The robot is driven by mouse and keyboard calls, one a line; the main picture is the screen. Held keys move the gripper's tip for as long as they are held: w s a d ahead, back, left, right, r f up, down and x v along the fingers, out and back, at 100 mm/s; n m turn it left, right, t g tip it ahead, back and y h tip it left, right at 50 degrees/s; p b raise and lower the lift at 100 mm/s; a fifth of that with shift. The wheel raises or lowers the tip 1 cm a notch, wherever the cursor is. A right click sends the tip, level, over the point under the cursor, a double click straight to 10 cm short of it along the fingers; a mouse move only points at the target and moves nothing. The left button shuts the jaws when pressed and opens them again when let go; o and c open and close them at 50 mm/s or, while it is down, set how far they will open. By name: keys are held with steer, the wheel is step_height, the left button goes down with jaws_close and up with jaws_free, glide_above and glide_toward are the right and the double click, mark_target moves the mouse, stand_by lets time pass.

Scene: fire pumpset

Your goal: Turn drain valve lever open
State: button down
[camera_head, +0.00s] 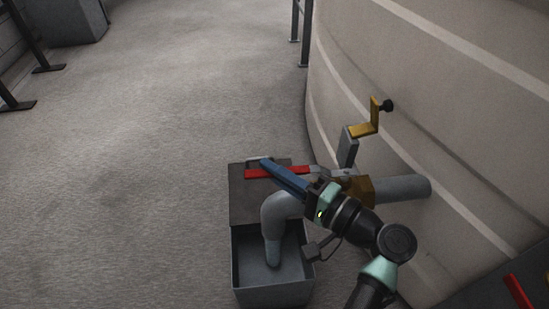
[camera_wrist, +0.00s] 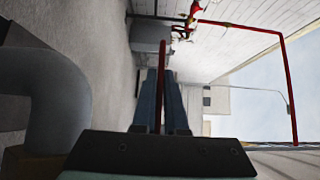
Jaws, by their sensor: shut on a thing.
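The red drain valve lever (camera_head: 262,174) extends left from the brass valve body (camera_head: 356,190) on the grey pipe at the tank. My gripper (camera_head: 268,163) reaches over the lever from the lower right, with its blue fingers crossing it. In the wrist view, the lever (camera_wrist: 162,70) shows as a thin red bar between the two fingers (camera_wrist: 160,72), and the gripper is shut on it. The grey drain elbow (camera_head: 277,212) bends down beside my gripper; it also fills the left of the wrist view (camera_wrist: 60,85).
A grey open box (camera_head: 237,262) stands on the floor below the elbow's outlet. The large pale tank (camera_head: 440,120) curves along the right. A yellow crank handle (camera_head: 366,128) rises above the valve. The floor to the left (camera_head: 130,170) is clear.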

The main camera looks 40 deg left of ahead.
steer(key=shift+s+d+g, duration=0.15)
steer(key=shift+g, duration=0.15)
steer(key=c, duration=1)
jaws_free()
steer(key=shift+o, duration=0.2)
steer(key=d+p, duration=0.4)
steer(key=d, duration=0.9)
steer(key=shift+p, duration=0.4)
steer(key=shift+s, duration=0.1)
